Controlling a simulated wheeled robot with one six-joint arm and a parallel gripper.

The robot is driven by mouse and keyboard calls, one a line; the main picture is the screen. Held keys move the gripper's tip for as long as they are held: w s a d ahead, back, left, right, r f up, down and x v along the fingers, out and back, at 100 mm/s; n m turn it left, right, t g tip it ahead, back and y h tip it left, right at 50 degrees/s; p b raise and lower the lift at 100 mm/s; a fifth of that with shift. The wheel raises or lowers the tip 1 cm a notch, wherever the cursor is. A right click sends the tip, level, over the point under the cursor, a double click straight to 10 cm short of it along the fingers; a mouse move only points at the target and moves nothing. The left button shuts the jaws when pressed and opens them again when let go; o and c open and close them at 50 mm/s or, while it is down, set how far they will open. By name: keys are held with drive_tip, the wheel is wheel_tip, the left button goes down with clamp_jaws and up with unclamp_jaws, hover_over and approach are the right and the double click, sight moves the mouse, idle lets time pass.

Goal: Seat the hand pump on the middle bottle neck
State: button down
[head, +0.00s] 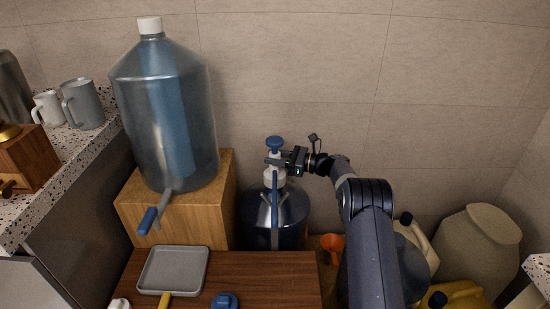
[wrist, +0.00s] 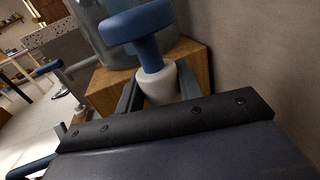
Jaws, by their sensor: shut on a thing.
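The hand pump has a blue knob (head: 275,143) and a white body, and stands about upright in the head view. My gripper (head: 276,160) is shut on the pump, reaching it from the right. In the wrist view the pump's white body (wrist: 160,86) sits between my two fingers (wrist: 158,88), its blue knob above them. The middle bottle (head: 292,208) is dark blue and see-through, directly below the pump. The pump's white lower part is at the bottle's top and hides the neck. I cannot tell whether it rests on the neck or hovers just above.
A large blue bottle (head: 160,105) with a white cap stands on a wooden box (head: 218,205) at left. A wooden board (head: 265,275) with a grey tray (head: 172,270) is in front. Cream jugs (head: 478,245) and an orange scoop (head: 332,243) lie right. A tiled wall is behind.

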drive_tip(key=shift+f+b, duration=0.4)
drive_tip(key=shift+f, duration=0.25)
drive_tip(key=shift+f, duration=0.2)
drive_tip(key=c, duration=0.9)
unclamp_jaws()
drive_tip(key=shift+o, duration=0.5)
drive_tip(key=o, duration=0.6)
drive_tip(key=shift+c, duration=0.2)
drive_tip(key=v, duration=1.1)
drive_tip(key=shift+p, duration=0.35)
drive_tip(key=shift+a, duration=0.15)
